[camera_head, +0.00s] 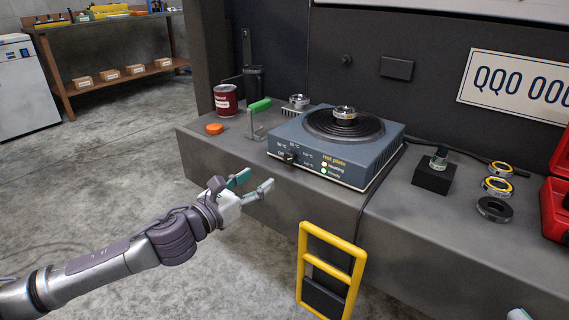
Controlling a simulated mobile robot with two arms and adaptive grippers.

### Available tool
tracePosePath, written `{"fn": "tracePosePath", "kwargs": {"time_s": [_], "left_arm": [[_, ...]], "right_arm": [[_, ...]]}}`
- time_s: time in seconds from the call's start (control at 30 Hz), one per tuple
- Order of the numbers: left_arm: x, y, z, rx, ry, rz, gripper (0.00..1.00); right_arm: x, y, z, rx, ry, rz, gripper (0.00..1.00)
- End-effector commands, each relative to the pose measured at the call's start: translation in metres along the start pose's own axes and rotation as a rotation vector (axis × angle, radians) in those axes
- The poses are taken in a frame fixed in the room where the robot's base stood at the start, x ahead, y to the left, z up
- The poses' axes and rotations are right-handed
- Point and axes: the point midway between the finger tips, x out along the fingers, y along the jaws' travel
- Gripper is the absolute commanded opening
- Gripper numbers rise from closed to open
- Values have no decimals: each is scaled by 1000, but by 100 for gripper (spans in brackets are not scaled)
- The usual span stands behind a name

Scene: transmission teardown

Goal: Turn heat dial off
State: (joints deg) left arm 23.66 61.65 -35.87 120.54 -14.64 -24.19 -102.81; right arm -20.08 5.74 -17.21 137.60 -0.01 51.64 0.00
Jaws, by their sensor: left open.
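The blue-grey hot plate (330,155) stands on the grey bench, with a bearing ring (344,112) on its dark round coil top (362,130). Its small dark heat dial (289,158) is on the front face at the left, among temperature marks. Two lamps labelled Heating and Ready are to its right; both look lit. My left gripper (258,182) is open and empty in front of the bench, below and left of the dial and apart from it. Only a tip of what looks like my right gripper (519,314) shows at the bottom right edge.
A red can (225,100), an orange cap (214,129) and a green-handled tool (258,107) are left of the hot plate. A yellow frame (330,267) stands at the bench front. Right are a black block (434,177), rings (497,187) and a red case (555,210).

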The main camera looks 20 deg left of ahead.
Motion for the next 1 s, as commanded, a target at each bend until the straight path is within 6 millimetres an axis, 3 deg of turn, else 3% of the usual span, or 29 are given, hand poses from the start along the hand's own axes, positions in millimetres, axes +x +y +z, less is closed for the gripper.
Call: {"fn": "tracePosePath", "kwargs": {"time_s": [0.3, 0.5, 0.7, 0.97, 1.0], "left_arm": [[64, 0, -1, -3, -4, 2, 58], [94, 0, -1, -2, -2, 1, 58], [105, 0, -1, -1, 0, 0, 58], [106, 0, -1, -1, 1, 0, 58], [106, 0, -1, -1, 1, 1, 51]], "right_arm": [[-10, 0, 3, 0, -2, 0, 58], [-15, 0, 4, 0, -3, 0, 58], [-16, 0, 5, 0, -2, -1, 58], [-14, 0, 4, -1, 6, -4, 58], [-14, 0, 4, -1, 6, -4, 58]]}}
